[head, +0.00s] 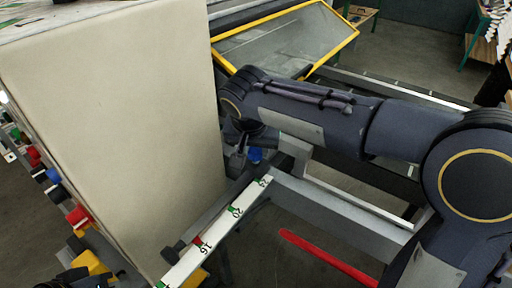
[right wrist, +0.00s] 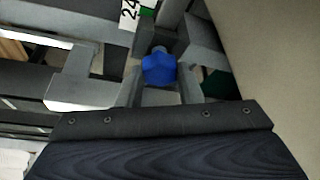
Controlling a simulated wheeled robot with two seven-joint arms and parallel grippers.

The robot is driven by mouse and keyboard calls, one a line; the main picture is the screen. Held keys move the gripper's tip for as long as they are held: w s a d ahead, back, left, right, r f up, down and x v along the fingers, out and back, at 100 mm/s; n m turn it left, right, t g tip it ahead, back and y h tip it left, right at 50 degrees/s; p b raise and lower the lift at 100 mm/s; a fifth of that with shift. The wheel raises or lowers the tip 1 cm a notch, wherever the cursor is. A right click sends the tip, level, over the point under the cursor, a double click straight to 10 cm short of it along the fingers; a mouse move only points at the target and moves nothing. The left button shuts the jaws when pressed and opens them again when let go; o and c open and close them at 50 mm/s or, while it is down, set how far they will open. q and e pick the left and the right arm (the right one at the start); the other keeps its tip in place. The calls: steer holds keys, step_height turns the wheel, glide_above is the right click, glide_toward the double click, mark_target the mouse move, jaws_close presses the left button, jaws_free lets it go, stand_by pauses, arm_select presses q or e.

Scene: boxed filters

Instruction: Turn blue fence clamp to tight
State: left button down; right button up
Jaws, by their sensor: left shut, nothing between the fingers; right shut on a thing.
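The blue fence clamp (head: 255,155) is a small blue knob at the end of the grey fence rail, just right of the big beige cabinet. My right gripper (head: 246,152) reaches down to it from the right, and its fingers are partly hidden in the head view. In the right wrist view the faceted blue knob (right wrist: 159,68) sits between the two grey fingers, and the gripper is shut on it. My left gripper (head: 78,278) shows only as a dark part at the bottom left edge, well away from the clamp.
A white scale with numbers (head: 215,232) runs beside the fence rail. The beige cabinet side (head: 115,130) stands close on the left. A yellow-framed clear guard (head: 285,45) is behind my right arm. A red bar (head: 328,257) lies low at the front.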

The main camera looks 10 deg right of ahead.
steer(key=m, duration=0.2)
steer(key=m+h, duration=0.1)
steer(key=m, duration=0.1)
steer(key=shift+w+a+r+m+g+h+p, duration=0.1)
steer(key=shift+a+m+g+h+p, duration=0.05)
steer(key=shift+m+g+h+p, duration=0.2)
steer(key=m+g, duration=0.1)
steer(key=m, duration=0.1)
steer(key=m+h+p, duration=0.1)
steer(key=m, duration=0.1)
steer(key=shift+w+a+m+g, duration=0.1)
steer(key=shift+w+m+g, duration=0.05)
steer(key=shift+m+g, duration=0.2)
steer(key=o, duration=1)
steer(key=shift+c, duration=0.2)
steer(key=p+v, duration=0.1)
steer(key=v, duration=0.6)
steer(key=shift+r, duration=0.35)
steer(key=shift+o, duration=0.3)
